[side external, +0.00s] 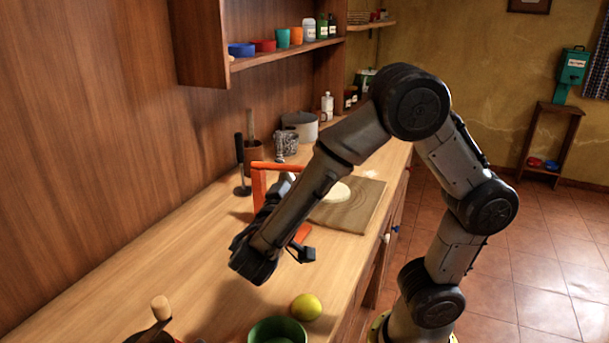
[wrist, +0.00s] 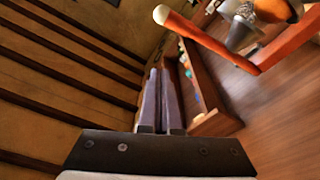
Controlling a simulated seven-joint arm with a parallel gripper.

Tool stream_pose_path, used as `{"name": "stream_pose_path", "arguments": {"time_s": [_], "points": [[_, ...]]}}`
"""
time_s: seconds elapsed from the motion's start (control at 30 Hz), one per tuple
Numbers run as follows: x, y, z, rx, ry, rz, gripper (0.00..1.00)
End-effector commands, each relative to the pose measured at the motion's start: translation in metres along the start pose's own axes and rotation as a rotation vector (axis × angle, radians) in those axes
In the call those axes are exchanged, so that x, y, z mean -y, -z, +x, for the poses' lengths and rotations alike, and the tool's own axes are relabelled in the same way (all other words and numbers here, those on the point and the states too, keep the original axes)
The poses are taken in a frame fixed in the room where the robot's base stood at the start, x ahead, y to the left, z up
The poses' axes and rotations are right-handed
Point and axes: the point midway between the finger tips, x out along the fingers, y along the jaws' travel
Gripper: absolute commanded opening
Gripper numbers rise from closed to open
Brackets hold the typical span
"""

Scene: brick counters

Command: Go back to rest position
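My gripper (wrist: 160,75) shows in the wrist view with its two grey-purple fingers close together and nothing visible between them. In the side external view my arm is folded down over the counter, and its dark wrist end hangs low near the counter's middle. The fingertips cannot be made out clearly there. An orange frame (side external: 258,186) with a grey metal part stands behind my forearm, which partly hides it. The orange frame (wrist: 292,42) also shows at the upper right of the wrist view, apart from the fingers.
A yellow lemon (side external: 306,307) and a green bowl (side external: 250,333) are at the counter's front. A wooden board (side external: 365,215) bears a pale round thing. A grey pot (side external: 301,127) and utensils stand farther back. A wall shelf (side external: 280,54) holds coloured containers. The counter's left middle is clear.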

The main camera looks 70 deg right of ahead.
Motion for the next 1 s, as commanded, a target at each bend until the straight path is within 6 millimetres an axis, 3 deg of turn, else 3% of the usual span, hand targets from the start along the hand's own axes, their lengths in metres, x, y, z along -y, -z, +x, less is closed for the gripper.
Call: {"name": "stream_pose_path", "arguments": {"time_s": [0.2, 0.27, 0.33, 0.4, 0.5, 0.73, 0.87, 1.0], "points": [[-0.006, 0.0, 0.008, 0.025, -0.028, 0.017, 0.0], [-0.019, 0.005, 0.02, 0.068, -0.058, 0.063, 0.0], [-0.044, 0.003, 0.038, 0.163, -0.106, 0.119, 0.0], [-0.072, -0.015, 0.054, 0.331, -0.13, 0.136, 0.0], [-0.1, -0.051, 0.059, 0.602, -0.069, 0.07, 0.0], [-0.114, -0.107, 0.021, 1.003, 0.339, -0.071, 0.0], [-0.106, -0.117, -0.012, 1.078, 0.66, -0.118, 0.0], [-0.092, -0.111, -0.047, 1.026, 1.007, -0.152, 0.0]]}}
